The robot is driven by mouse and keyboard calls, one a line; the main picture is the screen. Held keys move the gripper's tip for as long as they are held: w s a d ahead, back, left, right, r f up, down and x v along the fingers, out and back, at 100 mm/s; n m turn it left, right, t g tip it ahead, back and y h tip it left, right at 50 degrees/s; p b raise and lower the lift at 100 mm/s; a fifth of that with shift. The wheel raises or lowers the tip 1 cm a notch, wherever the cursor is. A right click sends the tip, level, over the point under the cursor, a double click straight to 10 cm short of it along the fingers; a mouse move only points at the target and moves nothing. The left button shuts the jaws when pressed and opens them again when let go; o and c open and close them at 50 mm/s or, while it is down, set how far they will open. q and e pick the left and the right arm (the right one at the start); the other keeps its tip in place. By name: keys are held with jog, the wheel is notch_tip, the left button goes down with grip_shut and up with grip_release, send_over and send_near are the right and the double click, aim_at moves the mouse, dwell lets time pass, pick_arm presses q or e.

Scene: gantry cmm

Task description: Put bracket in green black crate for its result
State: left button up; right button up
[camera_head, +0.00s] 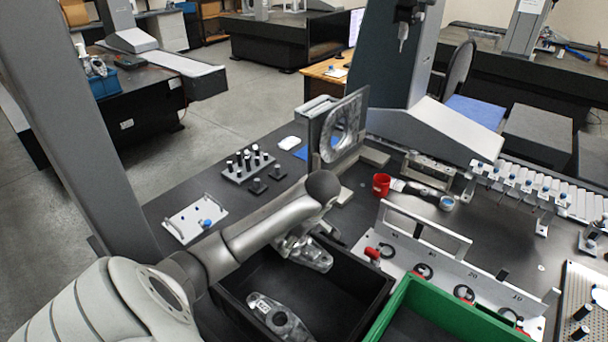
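A crate with a green rim (462,311) and dark inside stands at the bottom right of centre, cut off by the picture edge. A grey metal bracket (278,316) lies in the black crate (352,300) to its left. A second similar metal bracket (314,256) shows at that crate's far end, just under my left arm. My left gripper (290,242) is mostly hidden behind my arm, beside this second bracket. I cannot tell whether its fingers are closed on it. My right gripper is out of view.
A white stand with red-knobbed stations (440,262) runs behind the green-rimmed crate. An upright plate with a large ring (343,132), a red cup (381,185) and a pin rack (248,165) stand further back. A white plate (195,219) lies left.

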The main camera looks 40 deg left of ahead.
pick_arm(q)
send_over(291, 280)
jog(key=d, duration=0.1)
jog(key=f, duration=1.2)
jog(key=shift+d+f+b, duration=0.2)
jog(key=shift+f+b, duration=0.1)
jog(key=shift+f, duration=0.6)
notch_tip(291, 280, down, 3)
jog(key=shift+f, duration=0.4)
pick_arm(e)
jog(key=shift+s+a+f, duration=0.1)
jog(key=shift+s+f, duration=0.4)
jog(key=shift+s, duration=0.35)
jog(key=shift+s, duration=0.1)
